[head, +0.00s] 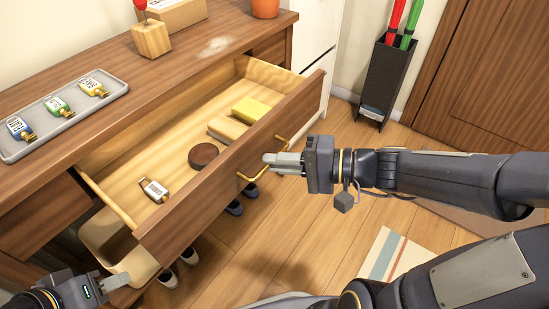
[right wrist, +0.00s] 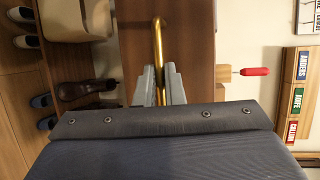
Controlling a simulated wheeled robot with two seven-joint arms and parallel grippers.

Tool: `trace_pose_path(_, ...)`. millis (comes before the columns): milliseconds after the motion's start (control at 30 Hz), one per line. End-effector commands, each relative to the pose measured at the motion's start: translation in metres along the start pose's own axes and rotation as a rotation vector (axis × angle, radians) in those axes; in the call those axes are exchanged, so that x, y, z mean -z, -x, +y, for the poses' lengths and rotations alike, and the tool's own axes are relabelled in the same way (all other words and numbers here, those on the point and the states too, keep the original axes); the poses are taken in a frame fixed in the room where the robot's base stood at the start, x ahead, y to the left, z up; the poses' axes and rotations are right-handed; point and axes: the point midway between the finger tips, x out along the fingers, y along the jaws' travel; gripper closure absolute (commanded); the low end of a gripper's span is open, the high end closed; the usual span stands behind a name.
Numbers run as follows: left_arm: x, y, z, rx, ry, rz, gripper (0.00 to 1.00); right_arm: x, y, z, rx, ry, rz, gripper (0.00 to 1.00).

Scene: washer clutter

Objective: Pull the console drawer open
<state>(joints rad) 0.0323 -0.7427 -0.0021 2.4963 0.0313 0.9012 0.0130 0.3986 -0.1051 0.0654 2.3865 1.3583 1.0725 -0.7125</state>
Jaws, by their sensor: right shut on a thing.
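The wooden console (head: 75,85) stands at the left in the head view. Its drawer (head: 185,218) is pulled well out, with the pale interior showing. A brass bar handle (head: 254,177) is on the drawer front. My right gripper (head: 268,162) is shut on this handle. In the right wrist view the handle (right wrist: 158,42) runs between the two fingers of the right gripper (right wrist: 160,84). My left gripper (head: 115,282) is low at the left, near the drawer's near side and apart from the handle. Its finger opening is unclear.
A grey tray (head: 72,117) with labelled tags lies on top. Shoes (head: 190,256) stand below. A black umbrella stand (head: 383,85) is behind; floor in front is mostly clear.

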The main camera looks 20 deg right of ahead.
Motion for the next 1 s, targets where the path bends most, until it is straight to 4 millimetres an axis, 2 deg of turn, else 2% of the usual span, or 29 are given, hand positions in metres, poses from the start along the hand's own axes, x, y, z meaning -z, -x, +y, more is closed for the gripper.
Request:
trace_pose_path(167,0.0,0.0,0.0,0.0,0.0,0.0,0.64,0.0,0.0,0.001,-0.002,0.0,-0.002,1.0)
trace_pose_path(200,0.0,0.0,0.0,0.0,0.0,0.0,0.64,0.0,0.0,0.001,-0.002,0.0,-0.002,0.87)
trace_pose_path(333,0.0,0.0,0.0,0.0,0.0,0.0,0.64,0.0,0.0,0.001,-0.001,0.0,-0.001,0.7)
trace_pose_path(667,0.001,0.001,0.001,0.0,0.0,0.0,0.64,0.001,0.003,-0.001,0.0,0.001,0.001,0.7)
trace_pose_path(767,0.002,0.005,0.002,0.0,0.0,0.0,0.64,0.002,0.014,-0.002,0.0,0.001,0.005,0.7)
trace_pose_path(1000,0.007,0.014,0.006,0.0,0.0,0.0,0.64,0.001,0.055,-0.002,-0.001,-0.001,0.006,0.7)
